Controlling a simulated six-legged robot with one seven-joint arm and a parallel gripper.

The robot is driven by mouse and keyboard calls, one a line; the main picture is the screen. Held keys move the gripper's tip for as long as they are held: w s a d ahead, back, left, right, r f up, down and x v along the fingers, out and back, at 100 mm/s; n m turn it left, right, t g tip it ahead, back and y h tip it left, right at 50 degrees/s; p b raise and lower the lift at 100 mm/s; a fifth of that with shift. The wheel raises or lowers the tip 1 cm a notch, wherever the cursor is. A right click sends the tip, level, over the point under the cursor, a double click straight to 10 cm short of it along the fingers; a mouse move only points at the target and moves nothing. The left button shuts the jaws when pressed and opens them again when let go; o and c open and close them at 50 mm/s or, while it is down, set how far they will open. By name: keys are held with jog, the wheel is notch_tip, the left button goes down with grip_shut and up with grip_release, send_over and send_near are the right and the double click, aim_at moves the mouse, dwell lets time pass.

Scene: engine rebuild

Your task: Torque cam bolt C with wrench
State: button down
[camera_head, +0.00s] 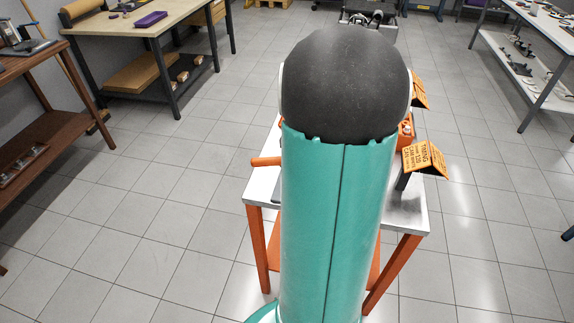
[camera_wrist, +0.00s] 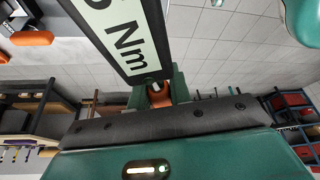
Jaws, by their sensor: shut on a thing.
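The wrench shows in the wrist view as a dark bar with a pale display panel (camera_wrist: 128,38) reading "Nm". It runs up from between the green jaws of my gripper (camera_wrist: 160,92), which is shut on it at an orange part. The head of the wrench is out of frame. In the head view my teal arm and its dark joint cover the middle, hiding my gripper, the wrench and most of the work table (camera_head: 410,217). Cam bolt C cannot be made out in either view.
The table has a pale top and orange legs. Orange signs (camera_head: 424,158) with black lettering stand at its right side, and an orange bar (camera_head: 266,161) sticks out left. A bench (camera_head: 125,28) stands back left, a brown shelf (camera_head: 50,62) left, a pale bench (camera_head: 545,22) right. Tiled floor between is clear.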

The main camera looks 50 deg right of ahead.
jog(key=shift+w+d, duration=0.15)
jog(key=shift+w+d+m, duration=0.45)
jog(key=shift+d+m, duration=0.05)
jog(key=shift+w+d+m+t+h, duration=0.3)
jog(key=shift+w+d+m, duration=0.3)
jog(key=shift+d, duration=0.1)
dwell(2.5)
jog(key=shift+w+d+r+m+h, duration=0.1)
jog(key=shift+w+d+m+h, duration=0.15)
jog(key=shift+d+m, duration=0.25)
jog(key=shift+w+d+m+h, duration=0.15)
jog(key=shift+w+d+m, duration=0.25)
jog(key=shift+d, duration=0.2)
dwell(3.0)
